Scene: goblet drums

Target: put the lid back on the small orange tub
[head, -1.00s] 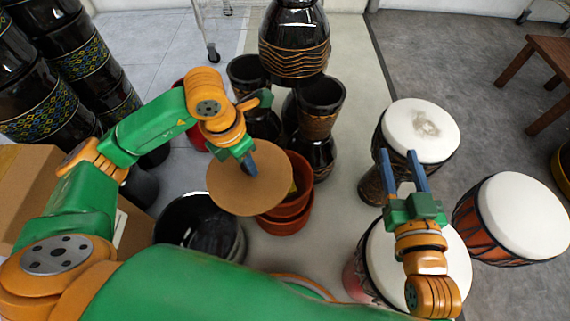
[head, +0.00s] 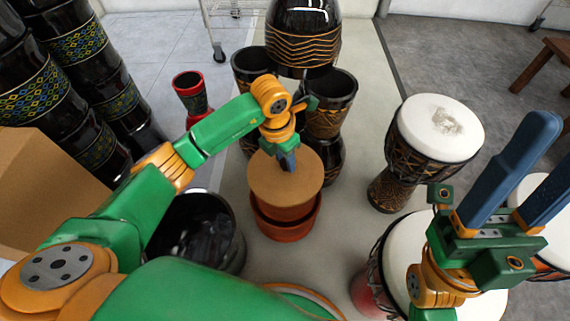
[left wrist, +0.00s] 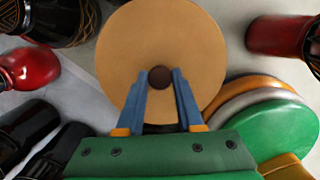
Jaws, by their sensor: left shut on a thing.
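The lid (head: 268,180) is a flat round tan disc with a dark knob (left wrist: 160,77). My left gripper (head: 289,162) is shut on the knob, with one blue finger on each side of it in the left wrist view. The orange tub (head: 285,212) is directly under the lid in the head view, with a reddish-orange rim (head: 286,232) below it. The lid hides the tub's opening, and I cannot tell whether it rests on the rim or hovers just above. My right gripper (head: 552,150) is open and empty at the right, above a white-topped drum.
A black bucket (head: 199,232) stands just left of the tub. Dark goblet drums (head: 331,100) stand close behind it, and a small red-and-black one (head: 191,95) is further left. A white-headed drum (head: 436,130) is at the right. The floor between it and the tub is clear.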

